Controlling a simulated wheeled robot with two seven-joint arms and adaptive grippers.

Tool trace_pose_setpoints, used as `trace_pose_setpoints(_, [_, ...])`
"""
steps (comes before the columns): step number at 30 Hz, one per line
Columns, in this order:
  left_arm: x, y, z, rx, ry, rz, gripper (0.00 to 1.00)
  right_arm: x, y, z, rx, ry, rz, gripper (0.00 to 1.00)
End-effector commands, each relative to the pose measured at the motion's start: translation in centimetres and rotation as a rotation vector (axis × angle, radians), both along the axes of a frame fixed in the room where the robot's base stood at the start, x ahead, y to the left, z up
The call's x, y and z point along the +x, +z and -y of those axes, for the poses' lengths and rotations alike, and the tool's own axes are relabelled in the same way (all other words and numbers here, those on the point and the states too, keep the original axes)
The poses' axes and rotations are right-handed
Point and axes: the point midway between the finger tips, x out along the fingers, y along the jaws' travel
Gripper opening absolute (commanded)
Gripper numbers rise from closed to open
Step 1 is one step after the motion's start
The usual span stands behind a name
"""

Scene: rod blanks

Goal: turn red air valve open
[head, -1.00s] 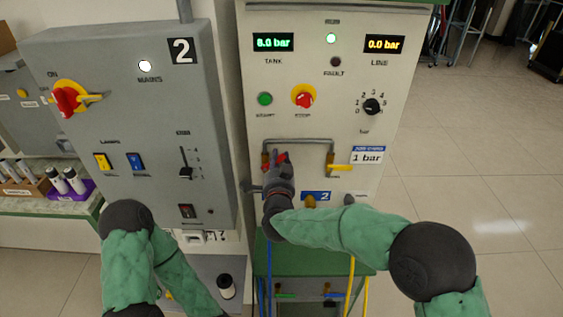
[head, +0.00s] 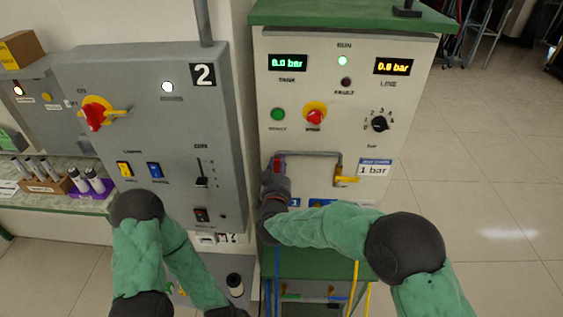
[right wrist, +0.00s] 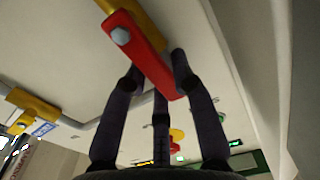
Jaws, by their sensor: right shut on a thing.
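The red air valve handle (head: 279,163) is on the left leg of the grey pipe on the white panel. It stands about upright in the head view. My right gripper (head: 275,178) is at this handle and partly hides it and the valve body. In the right wrist view the red handle (right wrist: 143,52), with a pale bolt at one end, lies between my dark fingers (right wrist: 158,80), which are shut on it. A brass part (right wrist: 150,15) shows behind it. My left arm comes in at the lower left; its gripper is out of view.
A yellow-handled valve (head: 346,180) is on the pipe's right leg, beside the 1 bar label (head: 374,169). A red stop button (head: 314,116) and a black knob (head: 380,124) are above. The grey cabinet (head: 150,130) stands close on the left. Free floor lies to the right.

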Motion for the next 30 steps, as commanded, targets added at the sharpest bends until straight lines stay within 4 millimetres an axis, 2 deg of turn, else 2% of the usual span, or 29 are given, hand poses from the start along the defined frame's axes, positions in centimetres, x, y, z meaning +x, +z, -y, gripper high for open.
trace_pose_setpoints(9, [-0.01,0.56,0.0,0.0,0.0,0.0,0.4,-0.03,-0.06,-0.38,-0.074,0.0,-0.002,0.0])
trace_pose_setpoints(21, [-0.01,0.56,0.0,0.0,0.0,0.0,0.4,-0.04,-0.12,-0.42,-0.081,0.001,-0.002,0.0])
trace_pose_setpoints(22, [0.0,0.56,0.0,0.0,0.0,0.0,0.4,-0.04,-0.12,-0.42,-0.081,0.001,-0.002,0.29])
trace_pose_setpoints(24, [0.0,0.56,0.0,0.0,0.0,0.0,0.4,-0.04,-0.12,-0.42,-0.081,0.001,-0.002,0.48])
trace_pose_setpoints(25, [0.0,0.56,0.0,0.0,0.0,0.0,0.4,-0.04,-0.1,-0.43,-0.081,0.001,-0.002,0.52])
trace_pose_setpoints(30, [-0.01,0.57,0.0,0.0,0.0,0.0,0.4,-0.02,-0.04,-0.41,-0.079,0.001,-0.001,0.52])
